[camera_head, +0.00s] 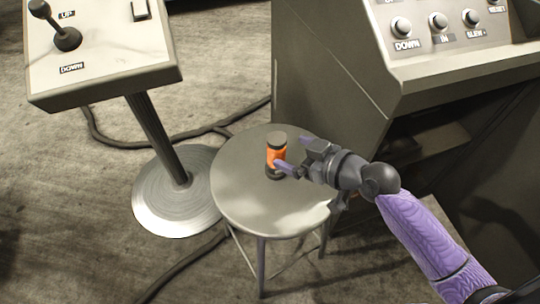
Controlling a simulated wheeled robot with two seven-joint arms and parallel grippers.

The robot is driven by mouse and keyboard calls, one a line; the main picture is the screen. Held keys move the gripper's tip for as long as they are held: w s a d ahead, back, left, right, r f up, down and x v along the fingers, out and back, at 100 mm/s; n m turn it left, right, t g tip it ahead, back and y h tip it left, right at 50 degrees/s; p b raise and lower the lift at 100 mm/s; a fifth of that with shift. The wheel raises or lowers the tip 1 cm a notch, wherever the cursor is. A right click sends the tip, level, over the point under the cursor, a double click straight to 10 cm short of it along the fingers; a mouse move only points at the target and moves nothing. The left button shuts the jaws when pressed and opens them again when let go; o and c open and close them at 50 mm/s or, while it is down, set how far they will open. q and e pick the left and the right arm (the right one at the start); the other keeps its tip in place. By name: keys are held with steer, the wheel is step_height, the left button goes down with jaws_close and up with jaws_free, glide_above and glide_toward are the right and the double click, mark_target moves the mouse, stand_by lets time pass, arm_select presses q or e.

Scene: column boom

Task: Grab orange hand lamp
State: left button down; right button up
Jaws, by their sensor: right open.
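The orange hand lamp (277,151) stands upright on a round grey stool (238,196). It is a small cylinder with an orange middle and dark ends. My right gripper (291,155) comes in from the right with its fingers pointing left. It is open, with one finger overlapping the lower part of the lamp in the picture and the other finger a little to the lamp's right. I cannot tell whether it touches the lamp. My left gripper is not in view.
A control pedestal (105,80) with a lever stands at the left on a round metal base (160,205). A large console (330,70) with several knobs stands behind and right of the stool. Dark cables (110,143) run across the floor.

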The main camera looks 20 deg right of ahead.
mark_target(285, 147)
steer(key=b+x, duration=0.2)
steer(key=x, duration=0.3)
steer(key=shift+r, duration=0.1)
steer(key=shift+w+a, duration=0.1)
steer(key=shift+w, duration=0.1)
steer(key=shift+r, duration=0.1)
steer(key=c, duration=1.2)
jaws_close()
